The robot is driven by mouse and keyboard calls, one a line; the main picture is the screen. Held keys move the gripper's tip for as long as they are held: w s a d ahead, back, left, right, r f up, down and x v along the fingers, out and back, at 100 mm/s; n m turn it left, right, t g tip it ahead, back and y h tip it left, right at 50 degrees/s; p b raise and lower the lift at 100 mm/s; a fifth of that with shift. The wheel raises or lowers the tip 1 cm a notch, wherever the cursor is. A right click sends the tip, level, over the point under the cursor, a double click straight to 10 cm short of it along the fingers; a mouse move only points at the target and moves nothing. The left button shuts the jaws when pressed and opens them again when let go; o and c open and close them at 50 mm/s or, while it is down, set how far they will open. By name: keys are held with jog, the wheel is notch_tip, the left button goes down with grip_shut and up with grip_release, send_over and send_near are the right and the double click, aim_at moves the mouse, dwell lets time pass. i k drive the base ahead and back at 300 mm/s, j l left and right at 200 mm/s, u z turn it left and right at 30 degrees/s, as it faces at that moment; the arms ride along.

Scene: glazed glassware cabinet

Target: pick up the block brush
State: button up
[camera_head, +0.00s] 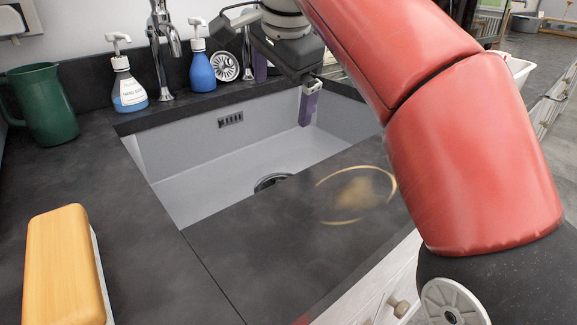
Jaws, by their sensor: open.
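The block brush (62,268) is most likely the long orange-yellow block with rounded edges at the lower left. It lies on the dark counter, and a pale white layer shows along its right side. Its near end reaches almost to the bottom of the picture. My gripper (284,85) is over the back part of the sink, far up and to the right of the brush. Its two purple fingers are apart, with nothing between them. The farther finger is partly hidden by the gripper body.
A grey sink (230,165) is sunk into the dark counter (115,215). Behind stand a green jug (42,105), a white-labelled soap bottle (128,88), a blue bottle (202,70) and a tap (163,30). A yellowish ring mark (343,220) lies right of the sink's front. The counter around the brush is clear.

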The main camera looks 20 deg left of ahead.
aim_at(64, 281)
jog(key=k+l, duration=0.75)
jog(key=l, duration=0.25)
